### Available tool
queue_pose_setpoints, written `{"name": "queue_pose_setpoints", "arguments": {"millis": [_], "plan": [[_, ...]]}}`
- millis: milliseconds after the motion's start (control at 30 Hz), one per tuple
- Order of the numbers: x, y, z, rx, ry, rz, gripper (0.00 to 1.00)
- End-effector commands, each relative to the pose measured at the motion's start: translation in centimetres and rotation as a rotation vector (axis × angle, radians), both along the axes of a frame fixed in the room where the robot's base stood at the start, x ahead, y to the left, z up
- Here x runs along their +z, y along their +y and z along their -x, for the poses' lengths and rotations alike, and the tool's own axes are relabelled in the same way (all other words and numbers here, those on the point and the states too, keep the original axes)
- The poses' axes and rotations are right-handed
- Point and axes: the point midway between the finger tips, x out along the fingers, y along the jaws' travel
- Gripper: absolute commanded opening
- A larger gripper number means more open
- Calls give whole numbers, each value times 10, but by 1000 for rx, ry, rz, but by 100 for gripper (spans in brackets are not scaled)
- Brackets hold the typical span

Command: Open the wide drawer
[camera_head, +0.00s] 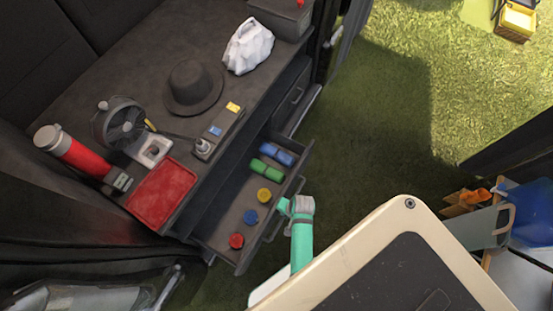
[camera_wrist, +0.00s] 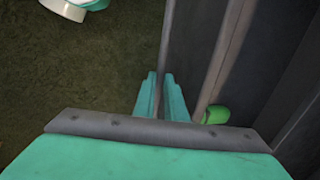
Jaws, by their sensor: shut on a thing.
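The wide drawer (camera_head: 225,221) is under the dark counter and stands pulled out, its inside showing in the head view. It holds blue and green rolls and yellow, blue and red round pieces. My gripper (camera_head: 285,206) is at the drawer's outer front edge, shut on the bar handle (camera_head: 272,234). In the wrist view the teal fingers of my gripper (camera_wrist: 161,95) lie on either side of the grey handle bar (camera_wrist: 166,45). A green roll (camera_wrist: 215,114) shows inside the drawer there. The exact finger contact is partly hidden.
On the counter (camera_head: 127,62) are a red tray (camera_head: 162,194), a red flask (camera_head: 70,150), a fan (camera_head: 120,124), a dark hat (camera_head: 193,87) and a white bag (camera_head: 248,47). Grass (camera_head: 395,120) right of the drawer is open. A cluttered surface with a blue item (camera_head: 530,212) is at right.

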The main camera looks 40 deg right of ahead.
Motion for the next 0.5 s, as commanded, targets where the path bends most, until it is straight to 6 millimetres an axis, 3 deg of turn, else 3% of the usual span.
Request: {"name": "queue_pose_setpoints", "arguments": {"millis": [200,500], "plan": [[0,-7,17,0,0,-1,0],[0,-9,20,-2,1,-1,0]]}}
